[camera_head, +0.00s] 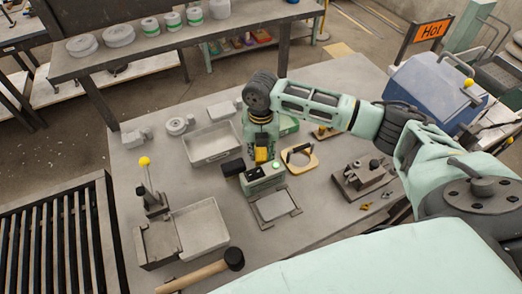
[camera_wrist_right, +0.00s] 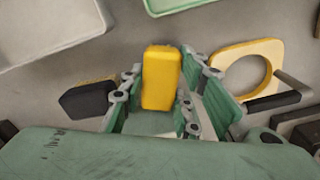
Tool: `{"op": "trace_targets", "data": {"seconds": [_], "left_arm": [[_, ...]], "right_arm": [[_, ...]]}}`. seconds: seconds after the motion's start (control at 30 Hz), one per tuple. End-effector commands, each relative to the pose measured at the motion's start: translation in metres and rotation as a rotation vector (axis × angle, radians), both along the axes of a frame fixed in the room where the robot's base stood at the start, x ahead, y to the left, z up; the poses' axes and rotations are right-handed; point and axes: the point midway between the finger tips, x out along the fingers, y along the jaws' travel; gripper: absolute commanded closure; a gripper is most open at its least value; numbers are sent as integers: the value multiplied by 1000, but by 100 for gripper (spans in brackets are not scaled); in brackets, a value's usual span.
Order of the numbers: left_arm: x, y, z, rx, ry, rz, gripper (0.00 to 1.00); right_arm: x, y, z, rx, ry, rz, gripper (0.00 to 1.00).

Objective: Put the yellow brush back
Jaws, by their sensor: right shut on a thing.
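The yellow brush (camera_wrist_right: 161,78) stands upright between the fingers of my right gripper (camera_wrist_right: 157,108) in the right wrist view. The gripper is shut on it. In the head view my right gripper (camera_head: 262,148) points down over the middle of the table, and part of the yellow brush (camera_head: 261,155) shows at its fingers. The brush's lower end is hidden by the gripper, so I cannot tell whether it touches anything below. My left gripper is not in view.
A grey tray (camera_head: 212,143) is left. A mallet (camera_head: 233,259) lies at the front.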

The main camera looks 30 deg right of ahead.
Motion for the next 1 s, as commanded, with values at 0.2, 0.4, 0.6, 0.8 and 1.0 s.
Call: {"op": "trace_targets", "data": {"seconds": [0.2, 0.4, 0.6, 0.8, 1.0], "left_arm": [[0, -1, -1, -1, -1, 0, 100], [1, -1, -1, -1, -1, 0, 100], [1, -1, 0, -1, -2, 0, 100], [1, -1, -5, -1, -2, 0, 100], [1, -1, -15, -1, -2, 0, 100]], "right_arm": [[0, 0, -2, 0, 0, 0, 95], [0, 0, -2, 0, 0, 0, 63], [0, 0, -2, 1, 0, 0, 63], [1, 0, 13, 2, -4, 1, 63], [2, 0, 54, 1, -6, 1, 63]]}}
